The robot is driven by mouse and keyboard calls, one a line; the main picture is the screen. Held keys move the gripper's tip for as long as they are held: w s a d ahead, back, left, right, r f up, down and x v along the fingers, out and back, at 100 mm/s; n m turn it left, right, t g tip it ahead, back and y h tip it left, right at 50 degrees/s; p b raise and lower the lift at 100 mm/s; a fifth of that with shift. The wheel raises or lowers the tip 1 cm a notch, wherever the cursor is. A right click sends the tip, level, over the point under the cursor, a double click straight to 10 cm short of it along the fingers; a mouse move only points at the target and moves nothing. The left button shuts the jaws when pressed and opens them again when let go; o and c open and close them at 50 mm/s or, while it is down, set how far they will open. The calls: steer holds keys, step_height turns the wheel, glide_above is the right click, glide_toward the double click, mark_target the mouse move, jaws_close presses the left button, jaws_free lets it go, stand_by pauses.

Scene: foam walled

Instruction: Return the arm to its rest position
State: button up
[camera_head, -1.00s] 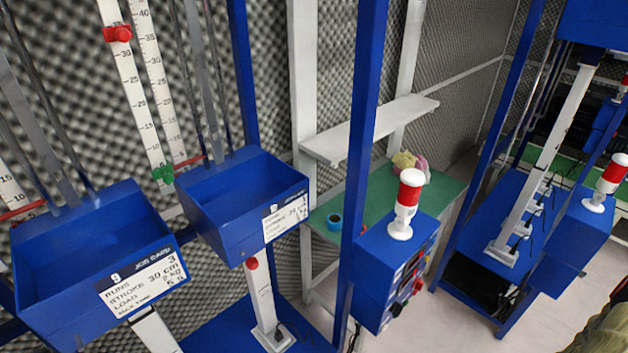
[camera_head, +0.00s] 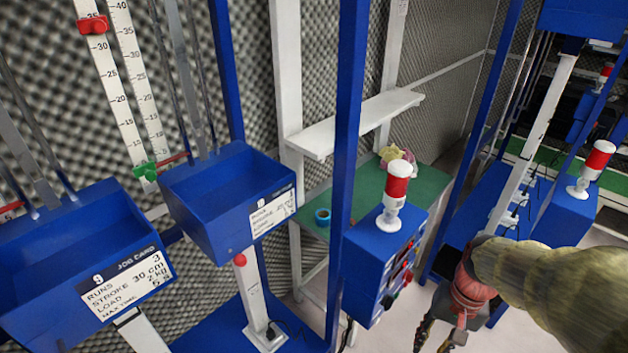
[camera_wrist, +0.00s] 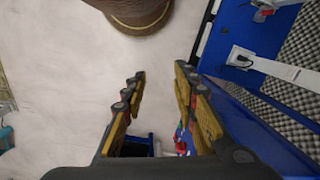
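My gripper (camera_head: 436,335) is at the lower right of the head view, below my olive-coloured arm, with its fingers pointing down. In the wrist view my gripper (camera_wrist: 158,85) shows two yellow and black fingers standing well apart. Nothing is between the fingertips but pale floor some way off. The gripper is clear of the blue frames, though it overlaps the base of the right-hand rig in the head view.
A blue control box (camera_head: 375,265) with a red and white beacon (camera_head: 394,195) stands left of my gripper. Blue trays (camera_head: 225,200) with job cards hang further left. A green table (camera_head: 425,188) is behind. Pale floor (camera_wrist: 60,80) is open below.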

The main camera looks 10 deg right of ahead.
steer(key=a+r+n+t+h+b, duration=0.1)
steer(key=a+r+n+t, duration=0.5)
steer(key=a+r, duration=0.5)
step_height(320, 180, up, 3)
steer(key=shift+a+r+n+h, duration=0.15)
steer(key=shift+a+n+h, duration=0.15)
